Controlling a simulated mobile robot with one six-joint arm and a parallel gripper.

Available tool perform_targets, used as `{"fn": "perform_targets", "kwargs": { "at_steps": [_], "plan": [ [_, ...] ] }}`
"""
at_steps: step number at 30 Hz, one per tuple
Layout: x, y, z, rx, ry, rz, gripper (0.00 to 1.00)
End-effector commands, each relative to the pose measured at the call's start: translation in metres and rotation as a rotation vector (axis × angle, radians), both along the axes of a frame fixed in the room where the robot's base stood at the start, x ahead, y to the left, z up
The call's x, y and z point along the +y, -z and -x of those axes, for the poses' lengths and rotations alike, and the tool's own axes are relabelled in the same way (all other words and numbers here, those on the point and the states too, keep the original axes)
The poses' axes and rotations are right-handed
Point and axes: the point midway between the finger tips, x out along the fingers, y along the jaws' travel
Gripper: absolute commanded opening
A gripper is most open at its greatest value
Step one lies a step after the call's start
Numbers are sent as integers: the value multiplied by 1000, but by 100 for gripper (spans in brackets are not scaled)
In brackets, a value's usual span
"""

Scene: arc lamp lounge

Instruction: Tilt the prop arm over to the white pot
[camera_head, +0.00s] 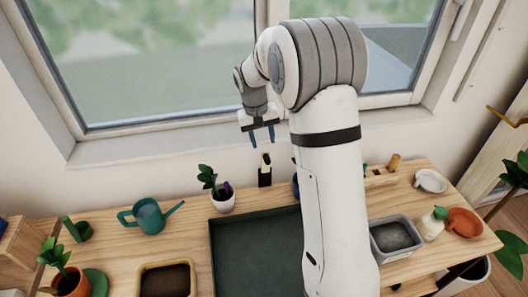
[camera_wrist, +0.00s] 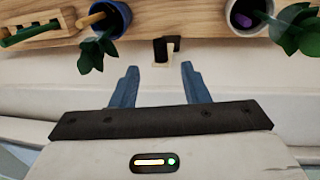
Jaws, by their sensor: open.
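A small prop (camera_head: 265,176) stands at the back edge of the wooden bench, with a dark body and a pale upright piece; I take it to be the prop arm. It also shows in the wrist view (camera_wrist: 161,50), beyond my fingertips and between them. The white pot (camera_head: 223,204) stands left of it, holding a leafy plant and something purple. In the wrist view the white pot (camera_wrist: 233,24) is at the upper right, partly cut off. My gripper (camera_head: 262,140) is open and empty, with blue fingers, apart from the prop. It also shows in the wrist view (camera_wrist: 160,75).
A blue pot (camera_wrist: 113,20) with a plant stands on the prop's other side, mostly hidden behind my arm in the head view. A dark green tray (camera_head: 250,250) lies in front. A teal watering can (camera_head: 150,217) stands left. The window (camera_head: 160,60) is behind my gripper.

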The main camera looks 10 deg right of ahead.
Motion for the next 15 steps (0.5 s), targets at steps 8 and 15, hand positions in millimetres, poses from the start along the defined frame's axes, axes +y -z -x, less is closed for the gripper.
{"fn": "perform_targets", "kwargs": {
  "at_steps": [8,15],
  "plan": [
    [-5,35,-1,8,0,2,41],
    [-10,68,-1,6,0,2,41]
  ]
}}
